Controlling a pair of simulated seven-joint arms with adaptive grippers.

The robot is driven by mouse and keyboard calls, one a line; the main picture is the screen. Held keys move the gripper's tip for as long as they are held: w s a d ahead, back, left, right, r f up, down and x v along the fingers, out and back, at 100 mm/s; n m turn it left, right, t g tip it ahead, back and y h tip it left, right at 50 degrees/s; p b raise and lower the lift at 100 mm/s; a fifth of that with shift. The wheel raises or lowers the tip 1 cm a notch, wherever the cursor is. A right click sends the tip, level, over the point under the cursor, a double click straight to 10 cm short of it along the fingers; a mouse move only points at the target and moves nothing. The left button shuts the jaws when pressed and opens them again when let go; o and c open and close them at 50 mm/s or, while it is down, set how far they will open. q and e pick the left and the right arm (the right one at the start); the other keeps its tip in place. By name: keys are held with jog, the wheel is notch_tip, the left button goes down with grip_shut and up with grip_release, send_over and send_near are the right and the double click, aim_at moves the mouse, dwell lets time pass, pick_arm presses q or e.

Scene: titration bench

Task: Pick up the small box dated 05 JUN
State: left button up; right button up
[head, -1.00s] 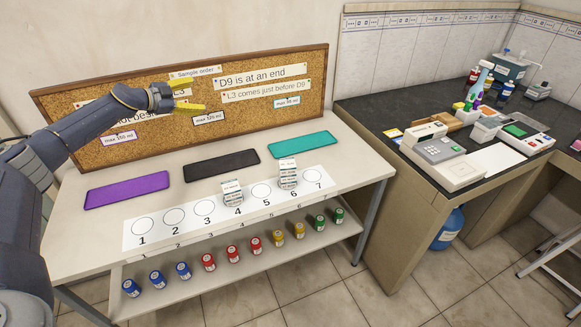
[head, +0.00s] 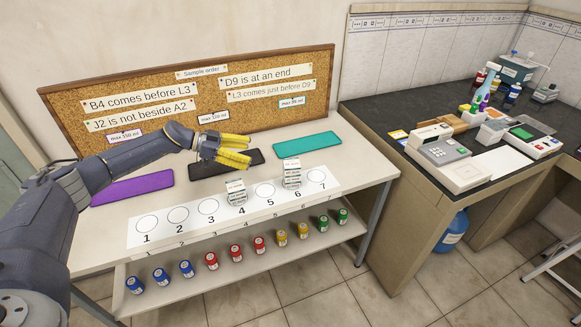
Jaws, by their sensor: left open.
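Two short stacks of small white boxes with printed labels stand on the numbered white strip. The left stack (head: 236,192) is at place 4 and the right stack (head: 292,174) is at place 6. The dates are too small to read, so I cannot tell which box says 05 JUN. My left gripper (head: 236,152), with yellow fingers, is open and empty. It hangs above the black mat, behind and above the left stack, and appears apart from it. My right gripper is not in view.
Purple (head: 132,188), black (head: 205,169) and teal (head: 307,145) mats lie behind the numbered strip (head: 200,225). A corkboard (head: 200,100) with notes stands at the back. Several capped jars (head: 211,261) line the lower shelf. A dark counter with instruments is at the right.

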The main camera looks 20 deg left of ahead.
aim_at(290, 163)
pick_arm(q)
jog(key=x, duration=1.7)
jog(key=shift+r, duration=0.1)
jog(key=shift+c, duration=0.4)
jog(key=c, duration=1.2)
